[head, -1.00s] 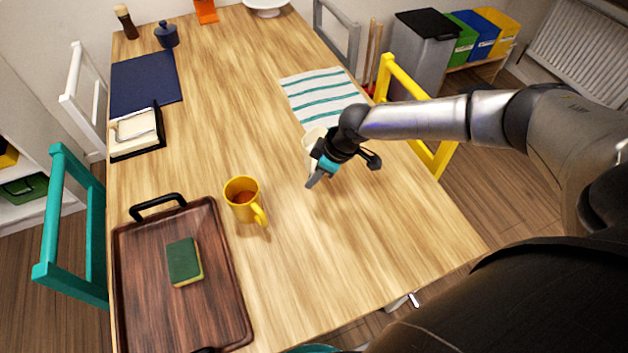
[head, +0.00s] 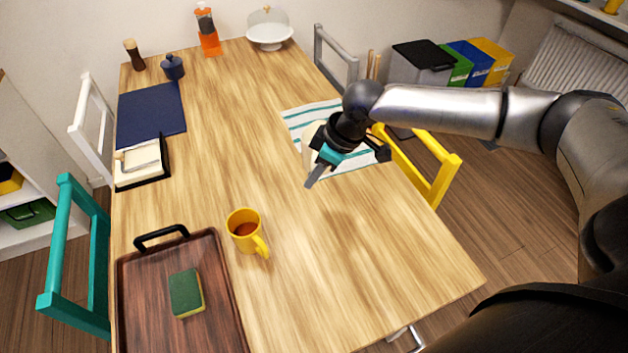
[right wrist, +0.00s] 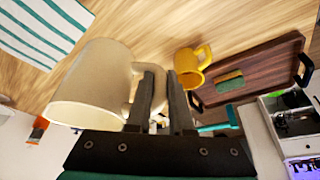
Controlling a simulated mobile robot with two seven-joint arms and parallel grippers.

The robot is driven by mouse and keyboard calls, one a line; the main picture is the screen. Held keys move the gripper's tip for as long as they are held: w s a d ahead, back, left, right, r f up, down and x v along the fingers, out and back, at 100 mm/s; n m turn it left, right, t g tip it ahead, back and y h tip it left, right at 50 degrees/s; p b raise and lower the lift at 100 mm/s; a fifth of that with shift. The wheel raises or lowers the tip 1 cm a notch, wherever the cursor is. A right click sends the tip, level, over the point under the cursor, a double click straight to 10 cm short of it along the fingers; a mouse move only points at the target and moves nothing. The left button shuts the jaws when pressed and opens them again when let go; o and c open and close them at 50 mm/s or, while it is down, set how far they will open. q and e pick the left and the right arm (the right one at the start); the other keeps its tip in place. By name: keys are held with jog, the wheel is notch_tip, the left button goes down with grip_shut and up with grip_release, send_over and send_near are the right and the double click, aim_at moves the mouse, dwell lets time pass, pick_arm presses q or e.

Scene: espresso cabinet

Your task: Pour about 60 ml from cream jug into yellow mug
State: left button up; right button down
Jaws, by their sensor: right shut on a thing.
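The yellow mug (head: 243,219) stands upright on the table with brown liquid in it. It also shows in the right wrist view (right wrist: 186,63), beside the tray. My right gripper (head: 316,172) is shut on the handle of the cream jug (head: 309,137). The jug, cream-coloured, fills the left of the right wrist view (right wrist: 92,82) and is mostly hidden behind the gripper in the head view. It looks held above the table, to the right of and beyond the mug. The jug's contents do not show. My left gripper is not in view.
A dark wooden tray (head: 139,290) with a green and yellow sponge (head: 186,292) lies left of the mug. A striped cloth (head: 302,117) lies behind the jug. A yellow chair (head: 432,180) stands at the right edge. The table between mug and jug is clear.

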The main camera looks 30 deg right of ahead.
jog(key=shift+r, duration=0.9)
jog(key=shift+a+r, duration=0.15)
jog(key=shift+r, duration=0.15)
jog(key=s+a+r+m+t+h+b, duration=0.1)
jog(key=s+a+r+m+h+b, duration=0.1)
jog(key=a+r+m+b, duration=0.3)
notch_tip(320, 180, up, 4)
jog(key=m+h, duration=0.1)
jog(key=m, duration=0.2)
jog(key=shift+s+a+m, duration=0.35)
jog(key=shift+s+m, duration=0.05)
